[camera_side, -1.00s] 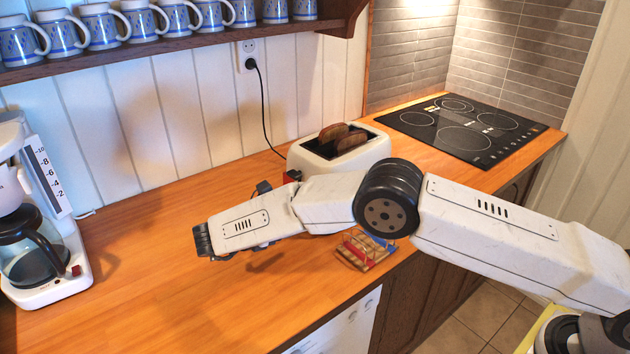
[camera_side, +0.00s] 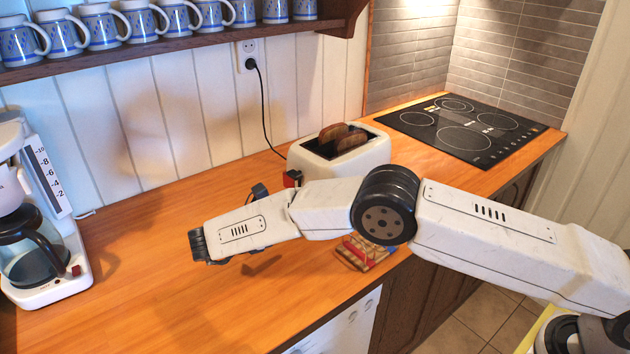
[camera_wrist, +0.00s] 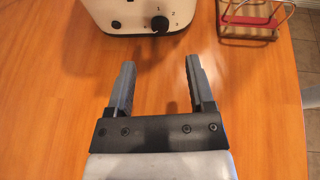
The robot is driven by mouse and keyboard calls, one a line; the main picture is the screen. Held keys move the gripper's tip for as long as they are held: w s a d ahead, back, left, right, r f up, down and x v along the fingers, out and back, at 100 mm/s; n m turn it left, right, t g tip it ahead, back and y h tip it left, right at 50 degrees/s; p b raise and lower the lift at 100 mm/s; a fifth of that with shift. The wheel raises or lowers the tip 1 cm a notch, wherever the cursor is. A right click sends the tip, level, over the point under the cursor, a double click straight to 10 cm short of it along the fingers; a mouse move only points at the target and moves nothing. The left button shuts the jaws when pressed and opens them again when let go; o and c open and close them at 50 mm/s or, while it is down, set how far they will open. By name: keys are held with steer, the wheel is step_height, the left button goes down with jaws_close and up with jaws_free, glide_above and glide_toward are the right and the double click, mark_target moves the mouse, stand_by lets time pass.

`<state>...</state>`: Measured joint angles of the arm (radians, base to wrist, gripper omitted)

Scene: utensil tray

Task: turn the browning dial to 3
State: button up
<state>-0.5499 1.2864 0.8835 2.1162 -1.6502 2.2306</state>
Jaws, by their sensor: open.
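The cream toaster (camera_side: 313,161) stands on the counter with two slices of toast in its slots. In the wrist view the toaster (camera_wrist: 112,12) is at the top, with its black browning dial (camera_wrist: 160,24) on the near face. Small numerals 1, 2 and 3 sit above and right of the dial. I cannot tell which numeral the dial points at. My gripper (camera_wrist: 160,68) is open and empty, with the dial ahead of and between its fingers, apart from them. In the side view the dial is hidden and my gripper is mostly hidden behind my arm.
A wooden rack with red and blue parts (camera_side: 362,254) lies near the counter's front edge; in the wrist view it is at upper right. A coffee maker (camera_side: 60,255) stands left, a black cooktop (camera_side: 465,125) behind right.

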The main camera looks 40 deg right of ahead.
steer(key=shift+x, duration=3.6)
jaws_close()
